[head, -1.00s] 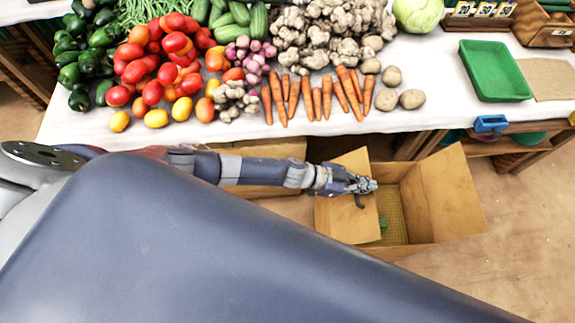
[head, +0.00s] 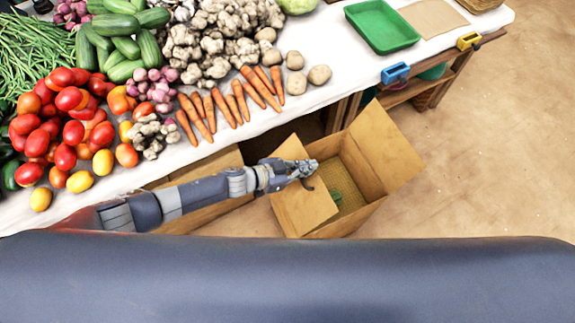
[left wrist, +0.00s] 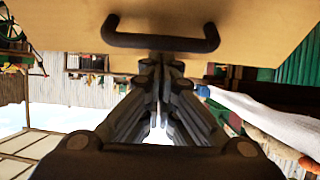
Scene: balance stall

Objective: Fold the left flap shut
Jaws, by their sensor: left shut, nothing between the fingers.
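The open cardboard box (head: 362,210) stands on the floor before the stall table. Its left flap (head: 303,212) stands open at the box's left side. A dark handle shows at the flap's edge in the head view and clearly in the left wrist view (left wrist: 160,43), on a cardboard panel. My left gripper (head: 312,170) is shut and empty, at the flap's upper part. Its fingers point towards the panel, just below the handle in the left wrist view (left wrist: 158,70). I cannot tell whether they touch it. The right flap (head: 388,150) stands open. My right gripper is not in view.
Something green (head: 335,200) lies inside the box. Another cardboard box (head: 205,210) is partly behind my left arm. The table (head: 300,107) carries vegetables and a green tray (head: 382,27). Blue (head: 396,73) and yellow (head: 468,40) clips sit at its edge. Floor to the right is clear.

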